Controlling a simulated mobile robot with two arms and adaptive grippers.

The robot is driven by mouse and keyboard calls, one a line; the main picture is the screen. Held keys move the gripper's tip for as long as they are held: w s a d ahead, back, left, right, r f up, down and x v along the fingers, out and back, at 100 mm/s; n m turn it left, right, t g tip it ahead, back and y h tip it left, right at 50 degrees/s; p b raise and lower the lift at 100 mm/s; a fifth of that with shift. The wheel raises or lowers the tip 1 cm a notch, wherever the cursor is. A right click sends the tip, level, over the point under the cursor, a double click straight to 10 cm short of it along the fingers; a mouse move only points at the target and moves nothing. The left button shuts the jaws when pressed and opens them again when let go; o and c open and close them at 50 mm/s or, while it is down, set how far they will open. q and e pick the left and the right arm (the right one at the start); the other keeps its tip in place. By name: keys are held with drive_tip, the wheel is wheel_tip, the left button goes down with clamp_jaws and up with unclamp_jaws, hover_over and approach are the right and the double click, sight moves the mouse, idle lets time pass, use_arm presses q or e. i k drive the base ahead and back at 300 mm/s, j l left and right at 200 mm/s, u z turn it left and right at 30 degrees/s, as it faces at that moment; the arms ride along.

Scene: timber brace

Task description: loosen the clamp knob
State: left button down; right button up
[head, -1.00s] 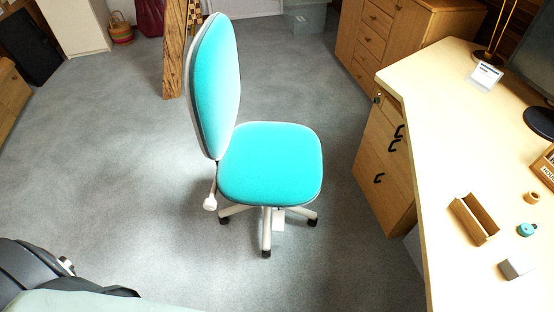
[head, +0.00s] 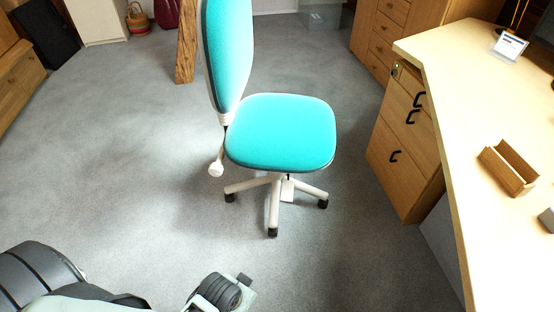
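I make out no clamp in the head view. A pale round knob (head: 216,169) sits at the end of a short lever behind the seat of the turquoise office chair (head: 281,130); I cannot tell whether it is the clamp knob. An upright timber (head: 186,45) stands behind the chair back, its top cut off by the frame. Dark ribbed and pale green parts of my arm show along the bottom left and bottom middle. No gripper fingertips can be made out.
A light wooden desk (head: 480,110) with drawers (head: 405,150) below fills the right side. An open wooden holder (head: 509,168) lies on it. A basket (head: 137,20) stands at the back. Grey carpet (head: 110,150) is clear left of the chair.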

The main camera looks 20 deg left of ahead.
sight(216, 169)
drive_tip(key=u, duration=1.3)
